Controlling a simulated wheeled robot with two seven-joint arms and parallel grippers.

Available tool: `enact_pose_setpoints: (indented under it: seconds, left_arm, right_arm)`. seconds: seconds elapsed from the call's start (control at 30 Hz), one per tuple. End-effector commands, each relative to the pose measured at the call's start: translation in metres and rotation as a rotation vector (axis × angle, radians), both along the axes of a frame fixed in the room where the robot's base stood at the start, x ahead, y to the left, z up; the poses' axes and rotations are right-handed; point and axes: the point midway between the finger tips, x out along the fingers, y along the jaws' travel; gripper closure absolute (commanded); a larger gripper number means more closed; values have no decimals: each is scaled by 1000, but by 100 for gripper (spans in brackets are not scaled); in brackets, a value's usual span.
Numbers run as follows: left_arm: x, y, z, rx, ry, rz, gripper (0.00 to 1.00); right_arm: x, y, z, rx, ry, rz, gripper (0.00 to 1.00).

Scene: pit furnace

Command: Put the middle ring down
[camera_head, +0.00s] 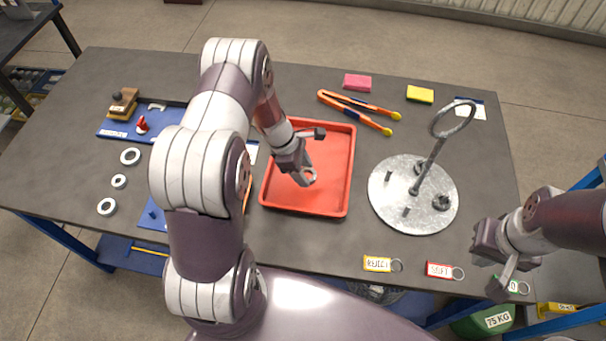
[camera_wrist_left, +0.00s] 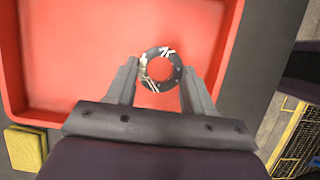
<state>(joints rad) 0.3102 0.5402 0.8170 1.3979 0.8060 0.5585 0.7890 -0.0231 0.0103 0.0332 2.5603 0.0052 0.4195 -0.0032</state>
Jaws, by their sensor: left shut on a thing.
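My left gripper (camera_head: 305,175) is shut on a small grey metal ring (camera_head: 311,174), over the red tray (camera_head: 351,165). In the left wrist view the ring (camera_wrist_left: 148,82) sits between the two fingertips (camera_wrist_left: 161,78), with the red tray floor (camera_wrist_left: 70,50) behind it and showing through its hole. I cannot tell whether the ring touches the tray floor. My right gripper (camera_head: 492,268) is at the table's right front edge, empty, its fingers apart.
Three pale rings (camera_head: 119,181) lie on the table at left, near a blue board (camera_head: 112,127). A round metal stand (camera_head: 385,205) with a tall loop is right of the tray. Orange tongs (camera_head: 350,105) lie behind it. Labelled tags (camera_head: 378,264) lie along the front edge.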

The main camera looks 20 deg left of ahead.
Motion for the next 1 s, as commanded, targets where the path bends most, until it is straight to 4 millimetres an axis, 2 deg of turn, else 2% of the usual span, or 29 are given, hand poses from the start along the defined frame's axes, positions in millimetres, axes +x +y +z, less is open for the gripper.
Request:
enact_pose_setpoints:
  seconds: [0.23, 0.63, 0.67, 0.7, 0.73, 1.0]
  left_arm:
    - [0, 2, -38, 0, 1, -2, 84]
    - [1, 2, -47, 0, -1, -2, 84]
    - [0, 2, -45, 0, -1, -2, 38]
    - [0, 2, -45, 0, 0, -2, 25]
    - [0, 2, -45, 0, 0, -2, 22]
    - [0, 2, -45, 0, 2, -3, 22]
  right_arm:
    - [0, 0, 8, 0, 0, 0, 100]
    - [0, 0, 2, 0, 0, 0, 100]
    - [0, 0, 4, 0, 0, 0, 100]
    - [0, 0, 4, 0, 0, 0, 100]
    - [0, 0, 4, 0, 0, 0, 100]
    - [0, 0, 4, 0, 0, 0, 100]
